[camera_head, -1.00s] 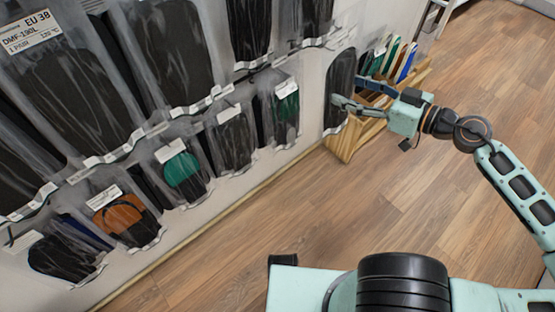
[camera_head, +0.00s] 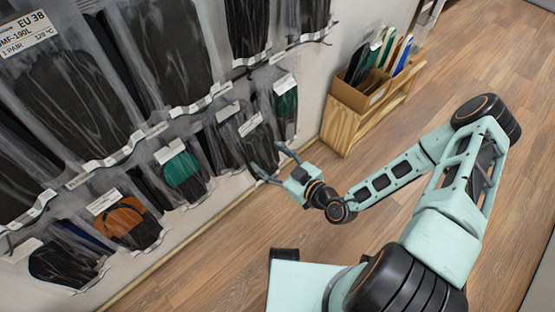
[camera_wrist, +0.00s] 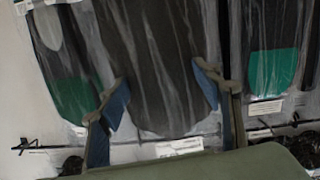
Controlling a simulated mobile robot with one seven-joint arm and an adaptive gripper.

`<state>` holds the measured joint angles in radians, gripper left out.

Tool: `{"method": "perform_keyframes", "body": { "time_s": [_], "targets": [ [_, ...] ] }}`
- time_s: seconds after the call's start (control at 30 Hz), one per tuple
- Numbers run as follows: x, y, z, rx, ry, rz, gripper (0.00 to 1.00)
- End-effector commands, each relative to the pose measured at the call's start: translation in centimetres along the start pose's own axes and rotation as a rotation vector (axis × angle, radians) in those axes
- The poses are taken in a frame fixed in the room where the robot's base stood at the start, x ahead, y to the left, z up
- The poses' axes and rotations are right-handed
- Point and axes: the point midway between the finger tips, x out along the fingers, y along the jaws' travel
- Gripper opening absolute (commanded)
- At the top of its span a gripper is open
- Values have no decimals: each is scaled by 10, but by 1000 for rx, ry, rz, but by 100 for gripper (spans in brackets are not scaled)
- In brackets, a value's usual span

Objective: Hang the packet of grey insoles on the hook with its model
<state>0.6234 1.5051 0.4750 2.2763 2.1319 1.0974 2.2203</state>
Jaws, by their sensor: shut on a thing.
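My gripper (camera_head: 266,157) is in front of the lower row of hanging packets, shut on a clear packet of dark grey insoles (camera_head: 259,140). Its white label (camera_head: 250,123) is at the top. In the wrist view, the held packet (camera_wrist: 160,60) spans between the two blue-padded fingers, with its label (camera_wrist: 180,147) low in the picture. A similar dark grey packet (camera_head: 226,143) hangs just left of it in the head view, partly covered. The hook behind the held packet is hidden, and I cannot tell whether the packet touches it.
Green packets hang on both sides, one left (camera_head: 183,172) and one right (camera_head: 285,105). An orange packet (camera_head: 124,220) hangs farther left. Large black packets (camera_head: 165,50) fill the row above. A wooden rack with a cardboard box (camera_head: 355,97) stands right. The floor is clear.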

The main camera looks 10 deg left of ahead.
Motion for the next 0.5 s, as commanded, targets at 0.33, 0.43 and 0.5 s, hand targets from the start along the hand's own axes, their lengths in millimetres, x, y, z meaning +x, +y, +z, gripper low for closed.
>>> {"method": "perform_keyframes", "body": {
  "time_s": [0.33, 0.43, 0.5],
  "targets": [
    [-24, 5, 4, -38, -8, 12, 33],
    [-26, 8, 2, -40, -8, 14, 33],
    [-27, 9, 1, -39, -7, 15, 33]
  ]
}}
